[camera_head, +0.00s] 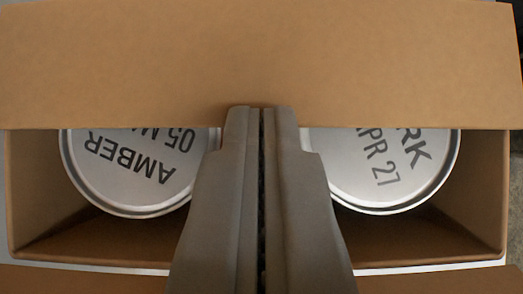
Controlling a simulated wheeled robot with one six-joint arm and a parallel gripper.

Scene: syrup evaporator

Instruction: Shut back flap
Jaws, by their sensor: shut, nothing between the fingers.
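A brown cardboard box (484,205) fills the view, seen from above. A wide flap (258,55) at the top of the picture lies over the upper part of the opening and covers the upper parts of two round cans. My gripper (263,112) is shut and empty, pointing up the picture at the middle of the opening. Its fingertips are at the flap's lower edge; I cannot tell whether they touch it. Another flap (80,280) shows at the bottom edge, outside the opening.
The box's lower half is open.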

